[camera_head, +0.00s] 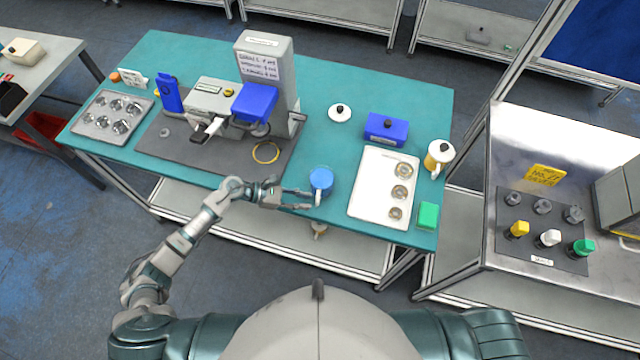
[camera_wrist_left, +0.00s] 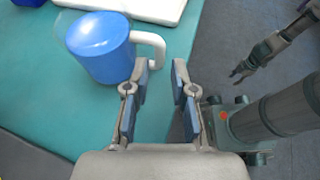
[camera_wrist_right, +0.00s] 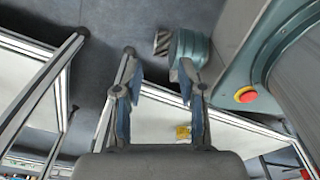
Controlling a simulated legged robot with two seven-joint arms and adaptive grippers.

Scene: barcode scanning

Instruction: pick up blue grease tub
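The blue tub (camera_head: 320,179), a blue cylinder with a white handle, stands upright near the front edge of the teal table. It also shows at the upper left of the left wrist view (camera_wrist_left: 100,48), with its handle (camera_wrist_left: 157,43) towards my gripper. My left gripper (camera_head: 308,198) is open and empty beside the tub. In the left wrist view its fingertips (camera_wrist_left: 160,65) are close to the handle; whether they touch it I cannot tell. My right gripper (camera_wrist_right: 157,60) is open and empty, with floor and metal frames beyond it.
A white tray (camera_head: 357,208) with round metal parts lies right of the tub, with a green block (camera_head: 428,215) beside it. A blue box (camera_head: 386,130) and a yellow-white tub (camera_head: 439,157) stand behind. A grey machine (camera_head: 265,70) stands on a dark mat to the left.

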